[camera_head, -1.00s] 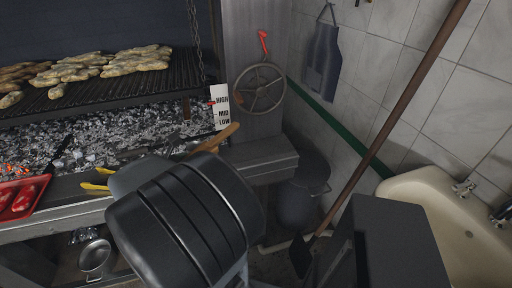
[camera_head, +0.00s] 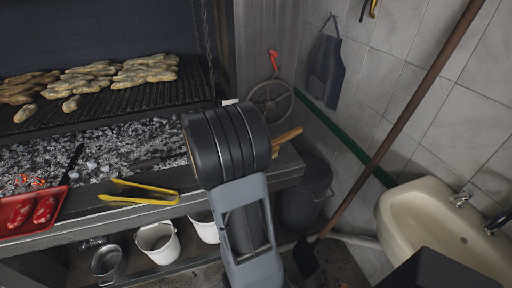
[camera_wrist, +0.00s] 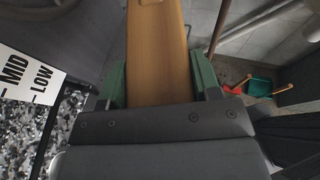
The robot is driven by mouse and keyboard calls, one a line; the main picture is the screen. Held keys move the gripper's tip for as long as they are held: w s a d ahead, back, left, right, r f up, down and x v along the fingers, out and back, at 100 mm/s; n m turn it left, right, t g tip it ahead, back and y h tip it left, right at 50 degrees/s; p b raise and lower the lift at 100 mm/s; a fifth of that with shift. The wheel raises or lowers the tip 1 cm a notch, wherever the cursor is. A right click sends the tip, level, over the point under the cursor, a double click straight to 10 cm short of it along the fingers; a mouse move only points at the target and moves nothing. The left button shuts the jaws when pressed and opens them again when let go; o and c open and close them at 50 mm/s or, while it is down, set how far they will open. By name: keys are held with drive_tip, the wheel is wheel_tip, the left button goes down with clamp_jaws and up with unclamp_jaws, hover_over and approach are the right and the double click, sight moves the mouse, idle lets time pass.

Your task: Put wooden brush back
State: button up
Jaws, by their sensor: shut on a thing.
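The wooden brush (camera_wrist: 157,40) shows in the wrist view as a long flat tan wooden piece running up from between my gripper's fingers. My gripper (camera_wrist: 160,84) is shut on it, with a green finger on each side. In the head view, the tan wooden end of the brush (camera_head: 287,136) sticks out to the right of my dark arm, near the right end of the grill's front ledge. My arm hides the rest of the brush and my gripper there. The brush's bristles are not visible.
The grill grate (camera_head: 120,95) with meat and the ember bed are at left. Yellow tongs (camera_head: 140,193) and a red tray (camera_head: 32,212) lie on the ledge. A handwheel (camera_head: 271,101), a dark bin (camera_head: 305,195), a long-handled shovel (camera_head: 390,140) and a sink (camera_head: 440,225) are at right.

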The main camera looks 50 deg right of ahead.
drive_tip(key=shift+t, duration=0.3)
drive_tip(key=shift+w+d+f+p, duration=0.2)
drive_tip(key=shift+w+d+f, duration=0.35)
drive_tip(key=shift+f, duration=1.35)
drive_tip(key=shift+w+d+f+p, duration=0.15)
drive_tip(key=shift+w+d+f, duration=0.4)
drive_tip(key=shift+f, duration=1.4)
drive_tip(key=shift+w+d+f+p, duration=0.25)
drive_tip(key=shift+w+f, duration=0.55)
drive_tip(key=shift+f, duration=1.1)
drive_tip(key=shift+f+b, duration=0.6)
drive_tip(key=shift+b, duration=0.1)
drive_tip(key=o, duration=1.2)
drive_tip(key=b+v, duration=0.1)
drive_tip(key=v, duration=1.3)
drive_tip(key=shift+d, duration=0.1)
